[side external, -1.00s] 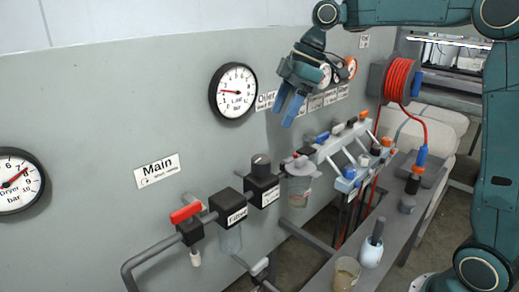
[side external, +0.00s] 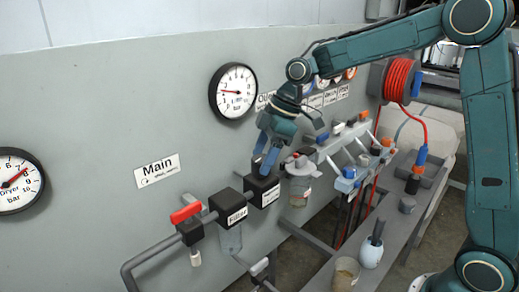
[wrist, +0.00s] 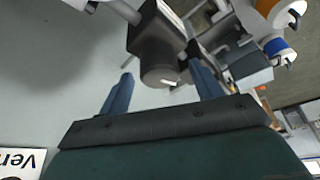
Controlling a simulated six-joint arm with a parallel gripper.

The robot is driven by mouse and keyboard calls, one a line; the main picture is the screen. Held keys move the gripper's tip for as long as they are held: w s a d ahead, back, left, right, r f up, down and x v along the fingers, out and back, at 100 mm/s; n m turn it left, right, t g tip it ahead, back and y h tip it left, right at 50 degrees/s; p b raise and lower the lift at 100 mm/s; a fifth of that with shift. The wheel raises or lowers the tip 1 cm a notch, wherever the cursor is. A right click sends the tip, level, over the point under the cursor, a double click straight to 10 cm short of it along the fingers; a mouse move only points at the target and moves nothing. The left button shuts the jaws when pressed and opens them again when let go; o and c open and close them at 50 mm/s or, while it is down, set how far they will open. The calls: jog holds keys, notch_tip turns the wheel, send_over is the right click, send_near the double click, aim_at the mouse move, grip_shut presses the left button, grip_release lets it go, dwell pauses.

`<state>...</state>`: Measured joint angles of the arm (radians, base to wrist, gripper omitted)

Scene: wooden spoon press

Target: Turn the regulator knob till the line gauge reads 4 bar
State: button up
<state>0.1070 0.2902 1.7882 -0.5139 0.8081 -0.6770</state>
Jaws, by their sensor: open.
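The regulator is a black block (side external: 261,189) on the wall pipe, right of the filter. Its dark round knob (wrist: 161,74) faces my wrist camera, with a small pale mark on it. In the side view my blue fingers cover most of the knob. My gripper (side external: 265,163) is open, pointing down over the regulator. In the wrist view the knob lies between the fingertips of my gripper (wrist: 161,76), with gaps on both sides. The white line gauge (side external: 233,92) hangs on the panel above. Its red needle points left, on the low side; the exact value is too small to read.
The filter block (side external: 228,207) and the red main valve handle (side external: 186,213) are left of the regulator. The oiler bowl (side external: 300,187) is close on its right, beside a manifold with fittings (side external: 345,170). The dryer gauge (side external: 17,181) is far left.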

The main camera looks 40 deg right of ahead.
jog(key=shift+x, duration=0.85)
jog(key=c, duration=1)
jog(key=shift+r+m, duration=0.1)
jog(key=shift+m, duration=0.3)
jog(key=m, duration=0.2)
jog(key=m+t+h, duration=0.1)
jog(key=m, duration=0.1)
jog(key=shift+t, duration=0.3)
jog(key=m+h, duration=0.1)
jog(key=m, duration=0.1)
jog(key=m+h, duration=0.1)
jog(key=m, duration=0.2)
jog(key=shift+t, duration=0.3)
jog(key=shift+m, duration=0.4)
